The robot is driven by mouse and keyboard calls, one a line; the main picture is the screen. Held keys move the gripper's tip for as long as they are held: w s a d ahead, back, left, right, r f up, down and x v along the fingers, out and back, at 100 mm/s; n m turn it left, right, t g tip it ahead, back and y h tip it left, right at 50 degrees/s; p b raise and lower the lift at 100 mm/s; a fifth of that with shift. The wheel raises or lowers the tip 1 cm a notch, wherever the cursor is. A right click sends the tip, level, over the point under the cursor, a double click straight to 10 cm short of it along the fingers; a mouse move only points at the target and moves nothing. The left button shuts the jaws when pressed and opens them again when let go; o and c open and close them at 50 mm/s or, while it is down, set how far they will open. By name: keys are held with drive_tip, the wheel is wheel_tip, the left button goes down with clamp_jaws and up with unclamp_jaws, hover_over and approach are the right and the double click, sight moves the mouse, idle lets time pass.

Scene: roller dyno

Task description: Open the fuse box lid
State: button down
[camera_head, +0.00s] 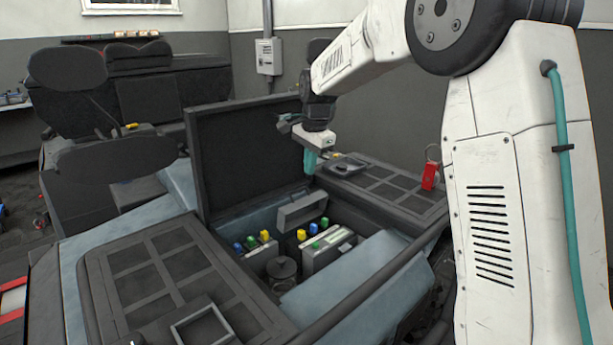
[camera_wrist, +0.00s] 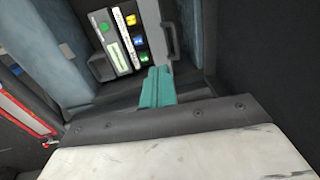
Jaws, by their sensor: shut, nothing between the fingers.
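The fuse box (camera_head: 327,250) sits in the open compartment at the middle of the head view, with yellow, blue and green tops showing. A grey panel that looks like its lid (camera_head: 302,210) stands raised at its back edge, leaving the inside exposed. The wrist view shows the fuse box (camera_wrist: 117,48) at the upper middle, with the dark lid and its handle (camera_wrist: 172,32) beside it. My gripper (camera_head: 310,161) has teal fingers pointing down, above and behind the box, apart from the lid. The wrist view shows the fingers (camera_wrist: 157,90) shut and empty.
A large dark cover (camera_head: 245,150) stands upright behind the compartment, left of my gripper. Dark gridded panels flank the opening at left (camera_head: 155,265) and right (camera_head: 385,190). A red tag (camera_head: 430,175) is at the right. Blue-grey bodywork (camera_head: 350,275) borders the front.

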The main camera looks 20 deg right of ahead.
wheel_tip(320, 180, up, 5)
hover_over(304, 201)
drive_tip(key=s, duration=0.1)
drive_tip(key=s+d+f+t+y, duration=0.1)
drive_tip(key=s+d+f+t, duration=0.15)
drive_tip(key=s, duration=0.35)
drive_tip(key=x, duration=0.3)
drive_tip(key=w+x, duration=0.1)
drive_tip(key=x, duration=0.3)
drive_tip(key=w+x, duration=0.1)
drive_tip(key=x, duration=0.3)
drive_tip(key=shift+a+r, duration=0.3)
drive_tip(key=shift+w+a, duration=0.15)
drive_tip(key=shift+w, duration=0.3)
drive_tip(key=shift+w, duration=0.1)
